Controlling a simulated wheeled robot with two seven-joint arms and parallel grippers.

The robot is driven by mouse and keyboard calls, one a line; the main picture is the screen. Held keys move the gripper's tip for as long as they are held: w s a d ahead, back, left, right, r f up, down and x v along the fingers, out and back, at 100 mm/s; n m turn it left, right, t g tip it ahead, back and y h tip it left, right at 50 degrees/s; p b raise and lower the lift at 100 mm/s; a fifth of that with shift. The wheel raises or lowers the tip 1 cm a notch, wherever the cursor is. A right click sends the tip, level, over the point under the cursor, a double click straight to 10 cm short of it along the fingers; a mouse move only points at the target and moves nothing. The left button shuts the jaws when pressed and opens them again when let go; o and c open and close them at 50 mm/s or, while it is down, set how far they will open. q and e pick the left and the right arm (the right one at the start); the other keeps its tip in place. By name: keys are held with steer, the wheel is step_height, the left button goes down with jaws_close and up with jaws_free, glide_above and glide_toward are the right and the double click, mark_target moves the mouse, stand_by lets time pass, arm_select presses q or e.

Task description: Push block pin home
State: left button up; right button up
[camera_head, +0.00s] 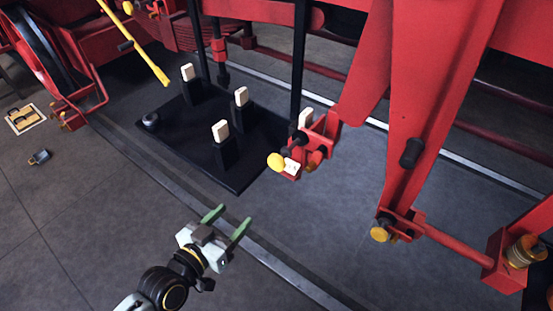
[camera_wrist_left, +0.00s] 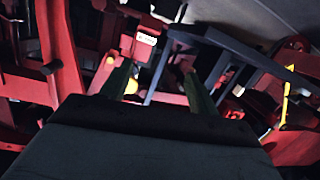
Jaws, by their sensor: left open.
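A pin with a round yellow head (camera_head: 276,161) sits at the left end of a red bracket block (camera_head: 318,143) on the hanging red linkage. I take it for the block pin; how far in it sits is hard to tell. A white tag (camera_head: 292,166) is beside the head. My left gripper (camera_head: 235,213) is open and empty, below and left of the pin, apart from it. In the left wrist view, its green fingers (camera_wrist_left: 156,86) frame a gap, with a yellow round shape (camera_wrist_left: 131,86) near the left finger and a white tag (camera_wrist_left: 146,39) above. My right gripper is not in view.
A black base plate (camera_head: 255,166) with several white-topped posts (camera_head: 220,131) lies behind the gripper. Another yellow-headed pin (camera_head: 379,234) is on the lower right linkage. A yellow bar (camera_head: 145,57) slants at upper left. The grey floor (camera_head: 90,230) is mostly clear at left.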

arm_select(q)
steer(key=t+h, duration=0.1)
steer(key=h, duration=0.1)
glide_toward(274, 165)
steer(key=v, duration=0.2)
steer(key=shift+m, duration=0.3)
steer(key=p+x, duration=0.1)
steer(key=x, duration=1.1)
steer(key=shift+w+d+r, duration=0.1)
steer(key=shift+w+d, duration=0.2)
